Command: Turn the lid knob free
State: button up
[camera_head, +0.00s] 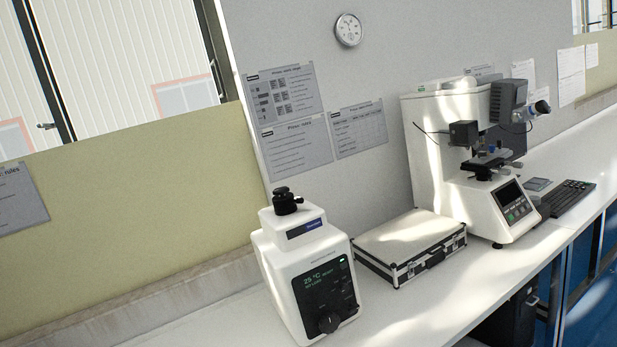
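A black lid knob (286,201) sits on top of a white benchtop device (275,262), left of centre on the bench. The knob has a wide round top above a narrower stem and looks seated on the device. The device's black front panel (326,290) shows "25 °C" and carries a round dial (329,322) at its lower part. My gripper does not show in this view, and nothing touches the knob.
A closed silver-edged case (410,245) lies right of the device. A white hardness tester (470,150) with a microscope stands beyond it, and a keyboard (566,197) lies at the right. The white bench (430,295) is clear along its front. A wall rises behind.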

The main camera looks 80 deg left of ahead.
aim_at(282, 190)
jog(key=u, duration=0.05)
jog(key=i, duration=1.3)
jog(key=u, duration=3.55)
jog(key=i, duration=1.5)
jog(key=z, duration=0.05)
